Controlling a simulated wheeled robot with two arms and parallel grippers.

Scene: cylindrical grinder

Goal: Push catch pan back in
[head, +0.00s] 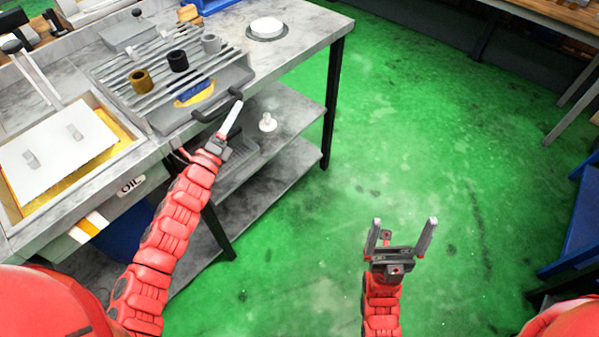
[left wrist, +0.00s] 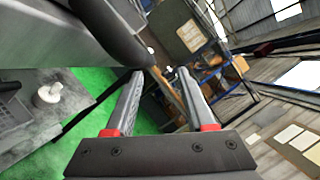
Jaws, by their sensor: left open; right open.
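The catch pan (head: 162,121) is a grey metal tray at the front of the bench, under a rack of bars. Its black handle (head: 218,107) sticks out past the bench's front edge. My left gripper (head: 232,117) is open at the right part of the handle; one finger shows clearly in the head view. In the left wrist view, the handle (left wrist: 112,30) runs close above and left of the open fingers (left wrist: 160,72), with nothing between them. I cannot tell whether they touch. My right gripper (head: 403,238) is open and empty over the green floor, away from the bench.
Several small cups (head: 177,60) stand on the rack. A yellow and blue item (head: 194,93) shows in the pan. A white round part (head: 267,122) stands on the lower shelf (head: 290,150). A white-lidded tray (head: 58,152) lies left. Floor right of the bench is clear.

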